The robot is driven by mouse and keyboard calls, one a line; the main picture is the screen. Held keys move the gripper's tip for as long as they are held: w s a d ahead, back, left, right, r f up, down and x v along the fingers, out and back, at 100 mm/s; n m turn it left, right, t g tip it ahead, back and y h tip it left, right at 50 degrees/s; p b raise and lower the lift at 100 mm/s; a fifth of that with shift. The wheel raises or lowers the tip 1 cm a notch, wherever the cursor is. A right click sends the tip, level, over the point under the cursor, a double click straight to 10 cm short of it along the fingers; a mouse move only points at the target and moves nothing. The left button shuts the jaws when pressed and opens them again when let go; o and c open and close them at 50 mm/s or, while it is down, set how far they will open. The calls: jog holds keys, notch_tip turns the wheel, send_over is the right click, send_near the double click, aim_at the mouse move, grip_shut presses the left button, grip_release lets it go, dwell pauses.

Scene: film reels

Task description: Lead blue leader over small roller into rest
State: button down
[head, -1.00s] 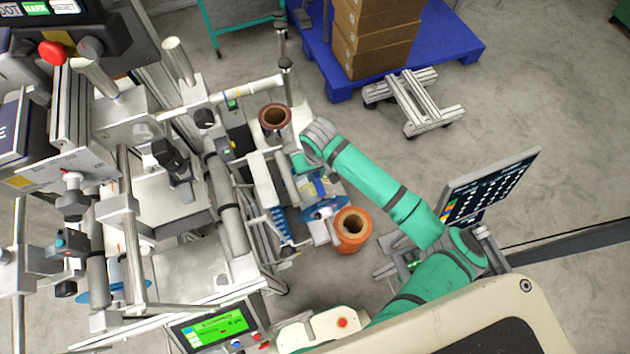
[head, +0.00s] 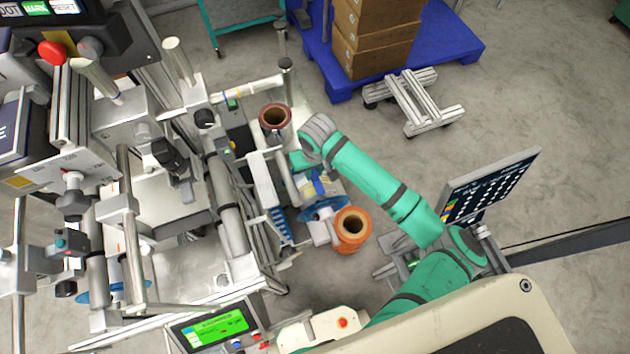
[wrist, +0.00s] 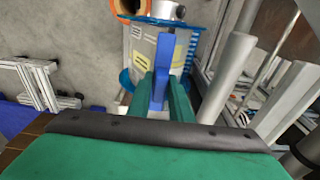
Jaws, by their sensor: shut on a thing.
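My gripper (wrist: 161,97) has its two green fingers shut on the blue leader (wrist: 164,58), a narrow blue strip that shows between and above the fingers in the wrist view. Behind it is a reel with blue flanges (wrist: 203,14) and a pale, yellow-marked roll. In the head view the reel's blue flange (head: 322,208) shows below my gripper (head: 298,160). A smooth grey roller (wrist: 227,74) stands right of the fingers in the wrist view, apart from the leader. I cannot tell whether it is the small roller. The rest is not clearly seen.
An orange roll (head: 352,233) and a dark red roll (head: 274,118) are close to my arm. The machine with its rollers and posts fills the left. A blue pallet with boxes (head: 375,35) stands at the back; open floor lies to the right.

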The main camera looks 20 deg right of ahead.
jog(key=a+r, duration=0.3)
jog(key=r, duration=0.6)
jog(key=shift+r, duration=0.25)
dwell(1.5)
jog(key=shift+a, duration=0.2)
dwell(0.3)
jog(key=shift+s+a, duration=0.1)
jog(key=shift+a, duration=2.25)
jog(key=shift+a+r, duration=0.1)
jog(key=shift+r, duration=0.05)
jog(key=a+r, duration=0.7)
jog(key=shift+s+r, duration=0.15)
dwell(1.1)
dwell(0.4)
